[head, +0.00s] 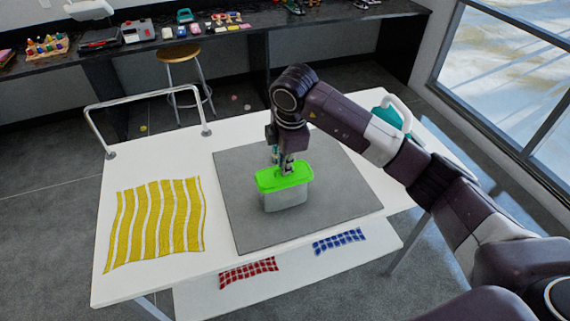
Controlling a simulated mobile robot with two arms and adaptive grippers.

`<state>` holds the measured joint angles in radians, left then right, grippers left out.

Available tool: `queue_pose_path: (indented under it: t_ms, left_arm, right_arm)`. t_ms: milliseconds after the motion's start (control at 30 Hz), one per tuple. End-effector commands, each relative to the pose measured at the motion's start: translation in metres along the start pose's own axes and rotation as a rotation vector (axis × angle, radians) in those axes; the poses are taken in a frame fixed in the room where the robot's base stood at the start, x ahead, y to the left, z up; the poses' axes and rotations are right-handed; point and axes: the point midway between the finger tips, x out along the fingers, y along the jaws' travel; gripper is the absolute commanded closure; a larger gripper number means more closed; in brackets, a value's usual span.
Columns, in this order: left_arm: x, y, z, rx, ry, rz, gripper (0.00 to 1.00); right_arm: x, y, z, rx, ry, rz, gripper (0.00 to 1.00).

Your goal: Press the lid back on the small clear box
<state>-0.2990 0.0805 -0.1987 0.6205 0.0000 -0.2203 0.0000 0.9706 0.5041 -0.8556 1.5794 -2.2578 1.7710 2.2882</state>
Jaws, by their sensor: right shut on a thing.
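The small clear box (286,198) stands upright on a grey mat (240,205) in the middle of the white table. Its bright green lid (282,180) lies over the top of the box. I cannot tell from here whether the lid is seated all round or sits slightly above the rim. My right gripper (285,165) points down over the lid from behind and is shut on it. The fingertips are small and partly hidden at the lid's surface. My left gripper is not in view.
A yellow striped cloth (155,222) lies on the left of the table (140,155). A metal rail (140,95) stands at the back left edge, and a teal and white item (396,112) at the back right. Red (248,272) and blue (339,241) gridded pieces lie on a lower shelf.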

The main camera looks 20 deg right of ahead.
Motion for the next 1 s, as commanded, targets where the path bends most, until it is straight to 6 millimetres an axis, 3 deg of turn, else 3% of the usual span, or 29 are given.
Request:
queue_pose_path:
  t_ms: [1000]
  left_arm:
    - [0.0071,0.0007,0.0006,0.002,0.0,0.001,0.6]
  right_arm:
    - [0.007,-0.0016,0.0003,0.0,0.0,0.0,1.0]
